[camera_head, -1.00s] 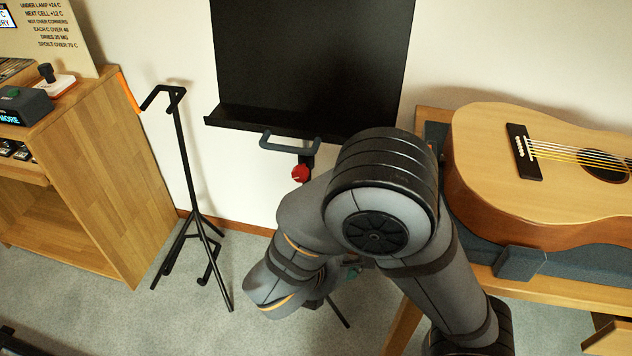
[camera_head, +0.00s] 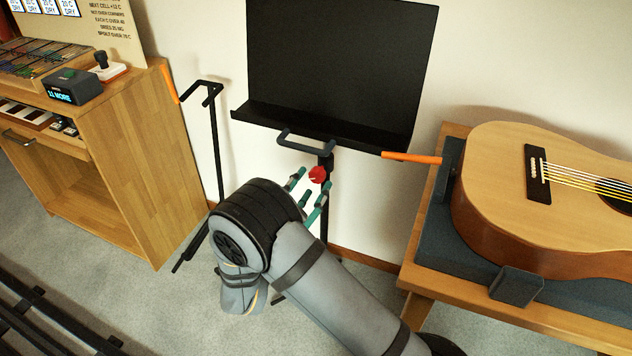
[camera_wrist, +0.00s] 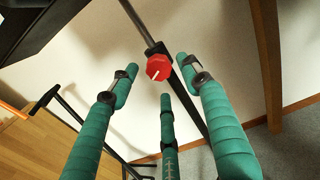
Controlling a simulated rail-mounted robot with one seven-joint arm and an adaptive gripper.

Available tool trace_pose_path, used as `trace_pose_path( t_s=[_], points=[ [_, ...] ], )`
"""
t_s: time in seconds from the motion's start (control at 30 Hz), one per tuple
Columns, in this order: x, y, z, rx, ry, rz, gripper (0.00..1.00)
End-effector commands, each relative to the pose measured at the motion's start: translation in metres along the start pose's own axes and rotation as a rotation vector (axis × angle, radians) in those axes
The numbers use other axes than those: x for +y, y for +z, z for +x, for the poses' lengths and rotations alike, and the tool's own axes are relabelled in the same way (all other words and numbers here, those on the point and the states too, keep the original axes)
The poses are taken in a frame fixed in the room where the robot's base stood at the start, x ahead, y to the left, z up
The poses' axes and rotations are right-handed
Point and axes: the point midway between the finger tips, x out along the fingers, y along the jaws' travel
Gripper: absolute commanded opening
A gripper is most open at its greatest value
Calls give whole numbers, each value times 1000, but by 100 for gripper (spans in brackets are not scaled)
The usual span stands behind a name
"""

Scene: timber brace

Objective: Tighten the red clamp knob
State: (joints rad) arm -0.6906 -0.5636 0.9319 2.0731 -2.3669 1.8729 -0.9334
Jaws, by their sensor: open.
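The red clamp knob (camera_head: 317,174) sits on the post of the black music stand (camera_head: 340,60), just below its grey handle. In the wrist view the red knob (camera_wrist: 159,67) has a white mark on its face and lies beyond and between my fingertips. My gripper (camera_head: 306,190) has green fingers and is open just below and left of the knob in the head view. In the wrist view its several fingers (camera_wrist: 160,85) spread around the line to the knob, with a visible gap and no clear contact. My arm hides the lower stand.
A wooden bench (camera_head: 455,131) with a guitar (camera_head: 500,190) on a dark pad stands to the right. An orange bar (camera_head: 411,157) sticks out near the stand's tray. A black floor stand (camera_head: 214,130) and wooden cabinet (camera_head: 150,170) are at left.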

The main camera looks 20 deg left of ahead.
Motion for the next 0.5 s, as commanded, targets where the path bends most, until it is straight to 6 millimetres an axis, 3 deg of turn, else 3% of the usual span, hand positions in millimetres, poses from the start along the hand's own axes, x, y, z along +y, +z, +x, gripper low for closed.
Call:
trace_pose_path(
  t_s=[0.2,0.5],
  points=[
    [0,0,28,0,-1,1,48],
    [-1,0,36,0,-1,1,48]
  ],
)
